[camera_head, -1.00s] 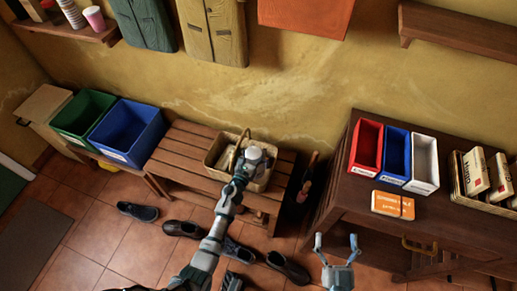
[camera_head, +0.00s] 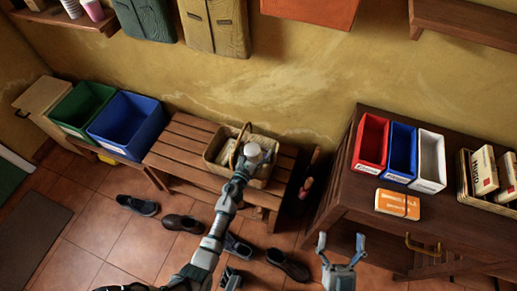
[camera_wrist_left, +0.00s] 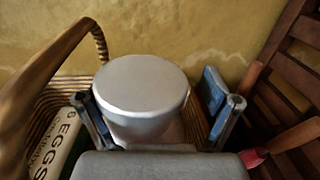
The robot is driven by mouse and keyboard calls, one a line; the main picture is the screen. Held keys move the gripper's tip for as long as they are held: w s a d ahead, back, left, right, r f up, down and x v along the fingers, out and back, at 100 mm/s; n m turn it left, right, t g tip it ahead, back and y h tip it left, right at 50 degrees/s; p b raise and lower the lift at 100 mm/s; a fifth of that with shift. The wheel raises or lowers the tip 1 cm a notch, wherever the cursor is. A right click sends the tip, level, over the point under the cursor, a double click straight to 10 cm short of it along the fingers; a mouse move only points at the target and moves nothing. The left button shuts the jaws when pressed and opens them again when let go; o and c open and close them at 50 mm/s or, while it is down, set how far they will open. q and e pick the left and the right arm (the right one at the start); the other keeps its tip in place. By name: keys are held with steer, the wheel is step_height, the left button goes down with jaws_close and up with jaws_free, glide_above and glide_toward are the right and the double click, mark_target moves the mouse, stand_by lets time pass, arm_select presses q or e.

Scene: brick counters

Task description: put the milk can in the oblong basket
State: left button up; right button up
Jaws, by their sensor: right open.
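The milk can (camera_wrist_left: 143,88), grey with a round lid, is in the oblong wicker basket (camera_wrist_left: 52,97) in the left wrist view. In the head view the can (camera_head: 252,150) shows as a pale top inside the basket (camera_head: 214,148) on the bench. My left gripper (camera_head: 245,167) is over the basket, its fingers open on either side of the can. The left finger is close to or touching the can; a gap shows at the right finger. The can's base is hidden. My right gripper (camera_head: 341,247) is open and empty, in front of the right counter.
An egg carton (camera_wrist_left: 55,145) lies in the basket beside the can. The basket's arched handle (camera_wrist_left: 60,55) rises at left. Green (camera_head: 80,108) and blue (camera_head: 128,124) bins stand left of the wooden bench (camera_head: 178,143). Shoes lie on the floor. Red, blue and white bins stand on the counter (camera_head: 345,190).

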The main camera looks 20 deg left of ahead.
stand_by(0.3)
arm_select(q)
steer(key=shift+w+r, duration=0.25)
steer(key=shift+r, duration=0.85)
steer(key=shift+s+r, duration=0.15)
steer(key=shift+s, duration=0.05)
step_height(320, 180, up, 7)
steer(key=shift+r, duration=0.2)
